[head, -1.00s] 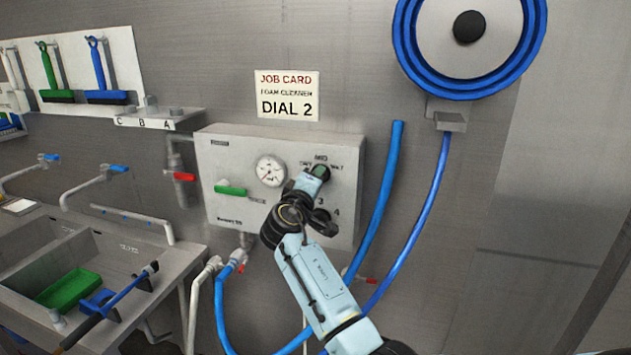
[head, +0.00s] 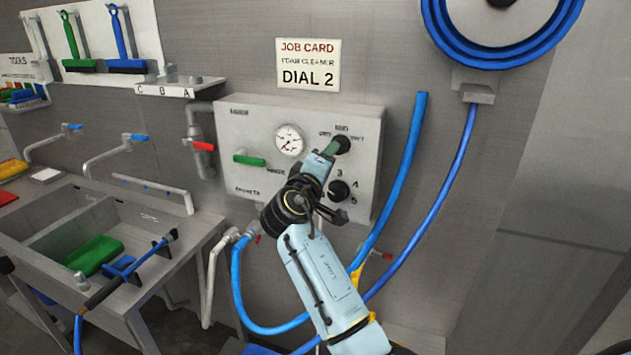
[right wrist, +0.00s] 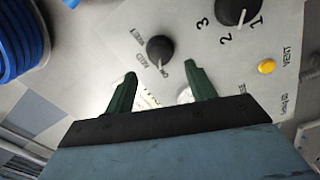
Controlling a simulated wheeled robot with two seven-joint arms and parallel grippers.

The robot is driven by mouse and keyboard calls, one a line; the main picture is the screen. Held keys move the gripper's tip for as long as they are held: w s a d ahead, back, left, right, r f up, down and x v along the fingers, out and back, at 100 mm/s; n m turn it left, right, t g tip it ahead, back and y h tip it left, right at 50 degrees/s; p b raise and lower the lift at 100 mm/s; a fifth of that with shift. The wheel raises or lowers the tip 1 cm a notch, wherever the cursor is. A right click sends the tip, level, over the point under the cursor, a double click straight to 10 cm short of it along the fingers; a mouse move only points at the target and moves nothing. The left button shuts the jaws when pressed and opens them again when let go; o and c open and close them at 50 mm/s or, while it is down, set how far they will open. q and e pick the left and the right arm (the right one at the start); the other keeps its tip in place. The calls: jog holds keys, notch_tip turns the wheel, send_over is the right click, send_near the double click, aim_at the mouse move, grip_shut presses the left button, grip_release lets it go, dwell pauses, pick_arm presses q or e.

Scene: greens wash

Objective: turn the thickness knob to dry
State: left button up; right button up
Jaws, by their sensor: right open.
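The thickness knob (head: 341,144) is a black round knob at the upper right of the grey control panel (head: 235,135), under the lettering DRY, MID and WET. In the right wrist view the knob (right wrist: 160,48) has a white pointer mark that faces the DRY lettering. My right gripper (head: 331,149), with green fingers, is right in front of and slightly left of the knob. In the right wrist view its fingers (right wrist: 160,73) are apart, with the knob just beyond the tips and nothing between them. My left gripper is not in view.
A numbered dial (head: 339,190) sits below the knob, and a gauge (head: 289,140) and green-handled valve (head: 249,160) are to its left. A yellow vent button (right wrist: 266,66) shows in the wrist view. A blue hose (head: 398,185) hangs right of the panel. A sink stands at left.

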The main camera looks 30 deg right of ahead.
jog(key=b+v, duration=0.1)
jog(key=v, duration=0.6)
jog(key=shift+s+a+b, duration=0.15)
jog(key=shift+b, duration=0.15)
